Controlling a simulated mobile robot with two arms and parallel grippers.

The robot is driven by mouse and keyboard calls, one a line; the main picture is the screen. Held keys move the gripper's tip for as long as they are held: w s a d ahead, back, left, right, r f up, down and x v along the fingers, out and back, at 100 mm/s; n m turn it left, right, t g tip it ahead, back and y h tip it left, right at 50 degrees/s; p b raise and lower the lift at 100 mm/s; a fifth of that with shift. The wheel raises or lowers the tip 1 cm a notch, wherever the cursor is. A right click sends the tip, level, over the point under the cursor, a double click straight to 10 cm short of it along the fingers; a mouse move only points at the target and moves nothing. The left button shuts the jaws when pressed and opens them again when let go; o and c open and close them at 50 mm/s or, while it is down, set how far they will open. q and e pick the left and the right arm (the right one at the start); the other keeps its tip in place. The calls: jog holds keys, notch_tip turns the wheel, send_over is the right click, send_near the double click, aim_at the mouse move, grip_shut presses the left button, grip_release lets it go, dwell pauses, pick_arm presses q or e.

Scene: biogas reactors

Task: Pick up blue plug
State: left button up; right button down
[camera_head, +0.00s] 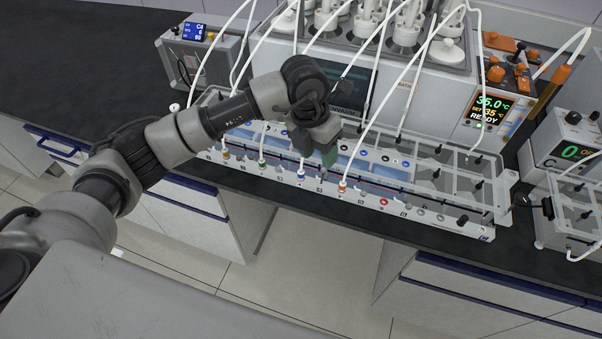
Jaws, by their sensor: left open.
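Several small coloured plugs on white tubes stand in the front strip of a long white rack. The blue plug (301,172) is a small blue-and-white piece upright in this strip. A green plug (262,163) is to its left and an orange plug (342,185) to its right. My left gripper (318,157) points down over the rack, just above and right of the blue plug. It is open, with nothing seen between its fingers, which show small and dark green. Whether it touches the plug I cannot tell. My right gripper is out of view.
White tubes (387,82) run from the rack up to the reactor unit (425,95) behind, close to my left arm. The dark counter (70,75) is bare at the left.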

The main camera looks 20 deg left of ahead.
pick_arm(q)
jog(key=w+a+y, duration=0.1)
jog(key=a+y, duration=0.1)
jog(key=a, duration=0.2)
jog(key=p, duration=0.1)
send_over(301, 171)
jog(key=shift+n, duration=0.3)
notch_tip(301, 171, down, 4)
jog(key=shift+d+f, duration=0.1)
notch_tip(301, 171, down, 4)
jog(key=p, duration=0.3)
jog(key=shift+f, duration=0.85)
grip_shut()
